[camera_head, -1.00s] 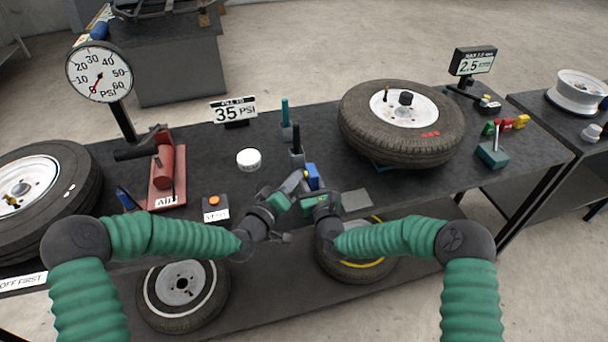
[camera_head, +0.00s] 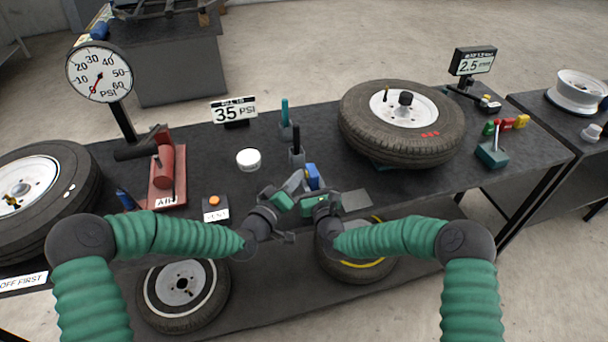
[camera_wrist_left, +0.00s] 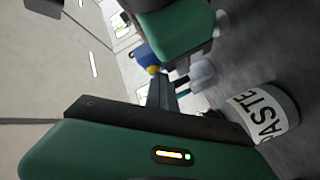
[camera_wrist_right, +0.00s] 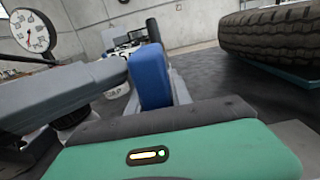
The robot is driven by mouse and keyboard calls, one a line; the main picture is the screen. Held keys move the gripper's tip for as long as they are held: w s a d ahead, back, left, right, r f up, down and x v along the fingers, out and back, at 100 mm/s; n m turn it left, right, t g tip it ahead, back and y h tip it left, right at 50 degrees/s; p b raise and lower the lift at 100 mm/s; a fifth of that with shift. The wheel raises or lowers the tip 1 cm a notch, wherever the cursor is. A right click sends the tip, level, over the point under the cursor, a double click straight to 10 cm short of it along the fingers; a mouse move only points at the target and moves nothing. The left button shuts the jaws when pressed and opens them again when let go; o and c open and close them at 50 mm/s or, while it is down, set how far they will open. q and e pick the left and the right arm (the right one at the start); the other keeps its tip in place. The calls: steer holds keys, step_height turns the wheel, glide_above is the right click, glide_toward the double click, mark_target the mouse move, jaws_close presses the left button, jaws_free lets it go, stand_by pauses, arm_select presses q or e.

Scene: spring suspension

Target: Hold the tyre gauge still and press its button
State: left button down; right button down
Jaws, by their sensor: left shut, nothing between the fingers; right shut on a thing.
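The tyre gauge shows as a blue body (camera_head: 312,177), upright above the front edge of the bench. My right gripper (camera_head: 313,192) is shut on it; the blue body fills the right wrist view's middle (camera_wrist_right: 150,78). My left gripper (camera_head: 297,182) is shut and empty, with its grey fingertips close beside the gauge's left side. Whether they touch it I cannot tell. The left wrist view also shows the blue body (camera_wrist_left: 146,53) with a yellow part by the fingers. The gauge's button is not clearly visible.
A white paste tub (camera_head: 248,159) and an orange-button box (camera_head: 214,205) stand to the left. Upright dark tools (camera_head: 296,150) stand just behind the grippers. A large tyre (camera_head: 400,145) lies to the right, and a dial (camera_head: 99,74) stands at the back left.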

arm_select(q)
steer(key=shift+s+a, duration=0.35)
steer(key=shift+a, duration=0.5)
steer(key=shift+a, duration=0.15)
steer(key=shift+s+a, duration=0.25)
steer(key=shift+a, duration=0.5)
steer(key=shift+s+a, duration=0.25)
steer(key=shift+a, duration=0.5)
steer(key=shift+s+a, duration=0.25)
steer(key=shift+a, duration=0.5)
arm_select(e)
steer(key=c, duration=1.1)
jaws_free()
